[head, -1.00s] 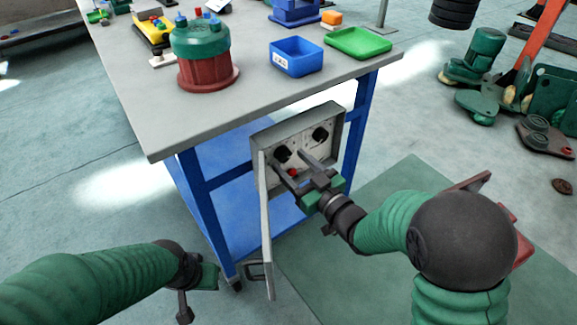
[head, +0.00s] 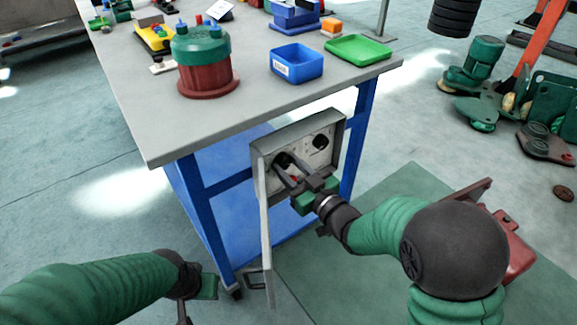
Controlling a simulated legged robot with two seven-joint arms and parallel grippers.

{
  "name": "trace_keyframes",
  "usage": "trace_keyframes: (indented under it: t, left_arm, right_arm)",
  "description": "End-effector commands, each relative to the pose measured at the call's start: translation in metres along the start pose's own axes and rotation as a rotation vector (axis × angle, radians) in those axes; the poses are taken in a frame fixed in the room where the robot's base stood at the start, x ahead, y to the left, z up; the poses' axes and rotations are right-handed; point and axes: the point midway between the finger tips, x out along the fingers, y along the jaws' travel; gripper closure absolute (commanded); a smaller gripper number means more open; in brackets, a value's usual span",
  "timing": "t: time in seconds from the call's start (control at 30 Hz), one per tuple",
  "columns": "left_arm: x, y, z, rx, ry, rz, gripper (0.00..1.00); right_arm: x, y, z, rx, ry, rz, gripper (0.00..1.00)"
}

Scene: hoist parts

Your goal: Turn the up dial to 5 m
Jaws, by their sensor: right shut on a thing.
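An open grey control box (head: 328,125) is fixed at the side of the blue-legged table. Its pale panel carries two black dials: the left dial (head: 282,158) and the right dial (head: 320,141). A red button (head: 294,178) sits below them, partly hidden by my gripper. My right gripper (head: 289,167) reaches into the box and is shut on the left dial, covering part of it. The dial markings are too small to read. My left gripper (head: 202,288) hangs low at the left, away from the box; its jaws are not clear.
The box door (head: 265,225) hangs open on the left of the box. On the grey tabletop (head: 190,125) stand a red and green drum (head: 205,70), a blue bin (head: 297,64) and a green tray (head: 358,48).

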Motion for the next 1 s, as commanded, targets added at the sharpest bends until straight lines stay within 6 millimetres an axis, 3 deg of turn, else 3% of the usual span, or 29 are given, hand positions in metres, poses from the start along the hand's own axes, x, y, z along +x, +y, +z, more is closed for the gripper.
trace_keyframes:
  t: [0.37, 1.0]
  left_arm:
    - [0.004, 0.0, 0.001, 0.0, 0.0, 0.0, 1.0]
    - [0.022, 0.0, 0.005, 0.0, 0.0, 0.0, 1.0]
  right_arm:
    - [0.0, 0.0, 0.001, -0.11, 0.0, 0.0, 1.0]
    - [0.0, -0.001, 0.002, -0.578, 0.0, -0.001, 1.0]
